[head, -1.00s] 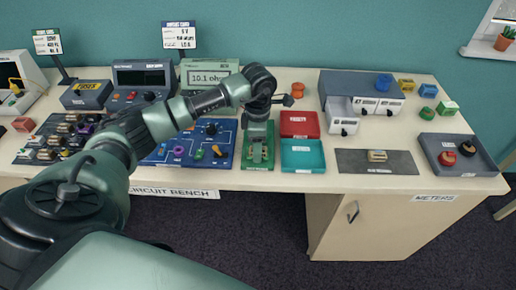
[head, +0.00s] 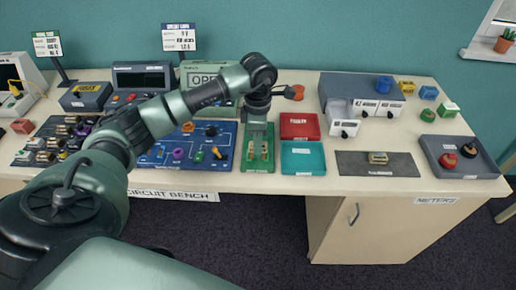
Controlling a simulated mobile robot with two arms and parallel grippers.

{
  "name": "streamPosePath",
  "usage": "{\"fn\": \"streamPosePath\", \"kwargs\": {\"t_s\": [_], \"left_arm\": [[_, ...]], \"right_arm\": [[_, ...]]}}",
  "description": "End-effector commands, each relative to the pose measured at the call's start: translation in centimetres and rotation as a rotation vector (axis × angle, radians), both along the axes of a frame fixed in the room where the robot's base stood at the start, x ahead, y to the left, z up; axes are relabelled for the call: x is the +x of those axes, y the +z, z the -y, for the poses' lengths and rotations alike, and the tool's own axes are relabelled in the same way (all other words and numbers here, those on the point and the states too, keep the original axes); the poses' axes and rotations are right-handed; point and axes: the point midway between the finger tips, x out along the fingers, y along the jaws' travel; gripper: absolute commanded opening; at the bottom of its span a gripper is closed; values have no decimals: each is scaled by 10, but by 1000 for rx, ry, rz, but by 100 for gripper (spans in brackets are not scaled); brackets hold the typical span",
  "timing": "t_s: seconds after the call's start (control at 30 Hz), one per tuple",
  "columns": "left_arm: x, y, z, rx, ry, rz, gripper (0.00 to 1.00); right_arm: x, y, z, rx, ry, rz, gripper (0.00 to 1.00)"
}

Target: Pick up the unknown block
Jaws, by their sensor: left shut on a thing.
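My left gripper (head: 257,128) is shut, pointing down just above the green test fixture (head: 258,188) near the front of the bench. The unknown block is in its jaws, mostly hidden by the fingers and wrist. Two upright clips with brassy parts stand on the fixture below, with a gap between them. The meter (head: 201,78) behind reads "OPE…", its end covered by my arm. My right gripper is not in view.
A red tray (head: 299,126) and a teal tray (head: 302,158) lie right of the fixture. A blue circuit board (head: 160,158) is on its left.

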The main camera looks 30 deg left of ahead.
Motion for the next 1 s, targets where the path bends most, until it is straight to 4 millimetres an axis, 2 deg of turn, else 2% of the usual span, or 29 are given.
{"fn": "streamPosePath", "kwargs": {"t_s": [0.37,0.5,0.7,1.0], "left_arm": [[2,109,0,-1,1,10,0],[1,142,-1,1,2,6,0],[1,165,-1,0,2,2,0],[0,182,0,-1,3,1,0]], "right_arm": [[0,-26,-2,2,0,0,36],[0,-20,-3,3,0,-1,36],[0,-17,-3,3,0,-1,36],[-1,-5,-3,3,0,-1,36]]}}
